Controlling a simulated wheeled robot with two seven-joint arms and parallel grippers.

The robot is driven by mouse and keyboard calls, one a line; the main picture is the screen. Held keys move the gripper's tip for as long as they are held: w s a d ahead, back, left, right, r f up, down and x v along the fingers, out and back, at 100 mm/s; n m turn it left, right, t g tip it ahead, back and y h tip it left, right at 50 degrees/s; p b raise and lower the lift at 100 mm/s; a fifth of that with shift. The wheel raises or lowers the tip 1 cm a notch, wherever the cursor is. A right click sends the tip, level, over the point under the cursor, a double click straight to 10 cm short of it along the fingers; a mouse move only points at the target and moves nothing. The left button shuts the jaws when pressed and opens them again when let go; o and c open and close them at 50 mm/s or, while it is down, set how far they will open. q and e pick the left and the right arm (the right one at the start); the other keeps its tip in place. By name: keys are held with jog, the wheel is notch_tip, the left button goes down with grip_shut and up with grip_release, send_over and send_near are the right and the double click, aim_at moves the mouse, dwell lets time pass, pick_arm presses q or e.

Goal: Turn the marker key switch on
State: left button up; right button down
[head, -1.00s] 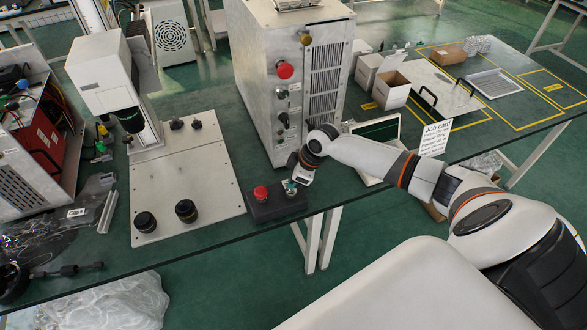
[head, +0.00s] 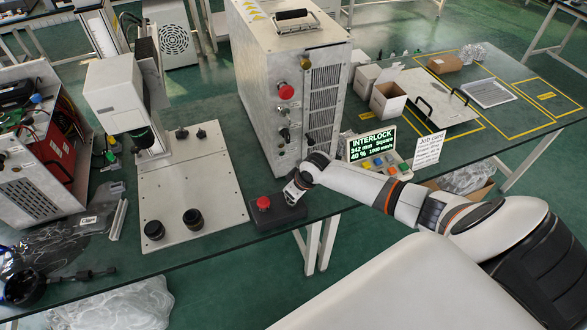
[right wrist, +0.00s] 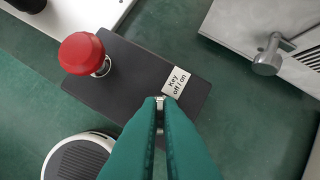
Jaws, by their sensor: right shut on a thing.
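The black switch box (head: 283,212) lies near the table's front edge, with a red mushroom button (head: 263,202) on its left part. My right gripper (head: 290,197) is at the box's right part. In the right wrist view its teal fingers (right wrist: 160,108) are shut on the small silver key (right wrist: 159,102) below the label. The fingers hide most of the key, and its turn position cannot be told. My left gripper is not in view.
A grey cabinet (head: 290,95) with knobs stands just behind the box. A panel display (head: 371,146) reads "INTERLOCK", beside a job card (head: 428,150). A marking head (head: 118,95) stands at left over a pale plate (head: 190,185) with black knobs.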

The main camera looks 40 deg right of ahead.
jog(key=c, duration=1.6)
grip_release()
jog(key=shift+r, duration=0.1)
jog(key=b+v, duration=0.2)
jog(key=v, duration=1)
